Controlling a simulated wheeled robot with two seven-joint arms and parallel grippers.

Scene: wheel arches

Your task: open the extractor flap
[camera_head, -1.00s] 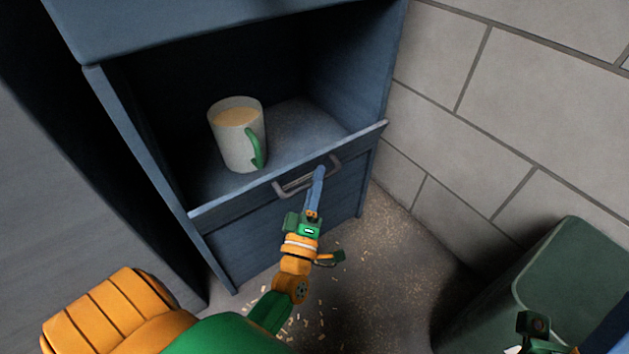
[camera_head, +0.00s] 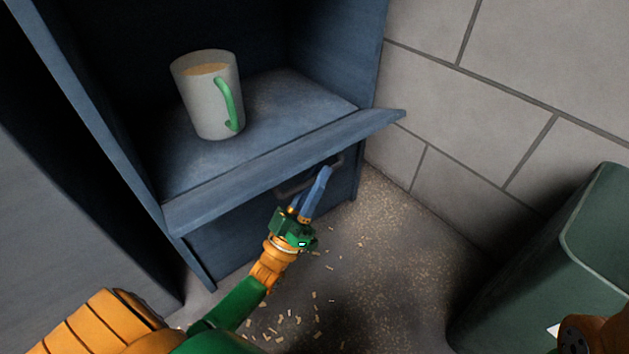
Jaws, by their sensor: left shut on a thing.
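The extractor flap (camera_head: 275,172) is the blue panel along the front edge of the blue cabinet's opening. It is tilted outward, with its broad upper face showing and its far right corner sticking out past the cabinet side. Its grey bar handle (camera_head: 292,189) sits under the flap's front edge, partly hidden by my fingers. My left gripper (camera_head: 319,188) comes up from below and is shut on the handle at its right part. My right gripper is not in view; only an orange part of my right arm shows at the lower right.
A white mug (camera_head: 205,100) with a green handle and tan contents stands on the cabinet shelf (camera_head: 285,100) behind the flap. A green bin (camera_head: 600,240) stands at the right, by the grey block wall (camera_head: 480,120). Chips litter the floor (camera_head: 385,240).

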